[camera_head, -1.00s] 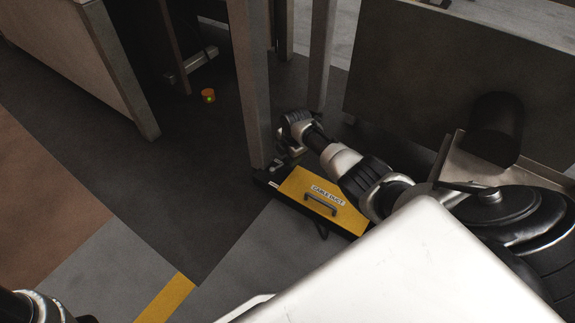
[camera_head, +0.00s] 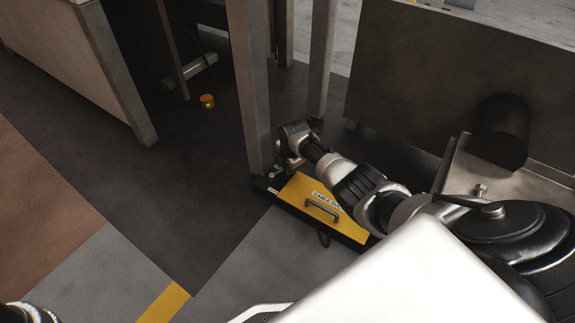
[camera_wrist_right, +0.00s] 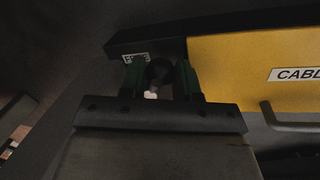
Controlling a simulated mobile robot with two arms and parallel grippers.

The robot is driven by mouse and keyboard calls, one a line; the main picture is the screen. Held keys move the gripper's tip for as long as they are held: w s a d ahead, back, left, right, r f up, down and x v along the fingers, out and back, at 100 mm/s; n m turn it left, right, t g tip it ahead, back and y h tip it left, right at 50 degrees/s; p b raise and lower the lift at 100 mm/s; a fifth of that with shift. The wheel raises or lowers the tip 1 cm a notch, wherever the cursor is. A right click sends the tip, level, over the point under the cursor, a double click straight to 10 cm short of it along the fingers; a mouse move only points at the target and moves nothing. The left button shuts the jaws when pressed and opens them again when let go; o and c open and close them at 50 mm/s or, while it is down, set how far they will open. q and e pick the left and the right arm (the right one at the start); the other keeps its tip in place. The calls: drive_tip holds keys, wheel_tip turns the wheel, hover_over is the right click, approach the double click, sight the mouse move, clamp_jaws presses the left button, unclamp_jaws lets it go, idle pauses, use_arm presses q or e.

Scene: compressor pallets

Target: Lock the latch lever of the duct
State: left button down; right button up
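The duct (camera_head: 318,205) is a low black box with a yellow lid marked as a cable duct. It lies on the floor beside a table leg, and its yellow lid (camera_wrist_right: 250,65) fills the upper right of the right wrist view. My right gripper (camera_head: 287,163) is low at the duct's far left end, partly hidden by its wrist. In the wrist view its two green-padded fingers (camera_wrist_right: 160,75) are apart, with a dark round piece (camera_wrist_right: 158,70) between them, possibly the latch lever. Contact with it is unclear. My left gripper is outside the frame.
A grey handle (camera_head: 322,207) stands on the yellow lid. A table leg (camera_head: 250,90) rises close to the gripper, and another leg (camera_head: 321,60) stands behind. A small orange item (camera_head: 207,101) lies on the floor. Floor left of the duct is clear.

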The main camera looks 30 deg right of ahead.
clamp_jaws()
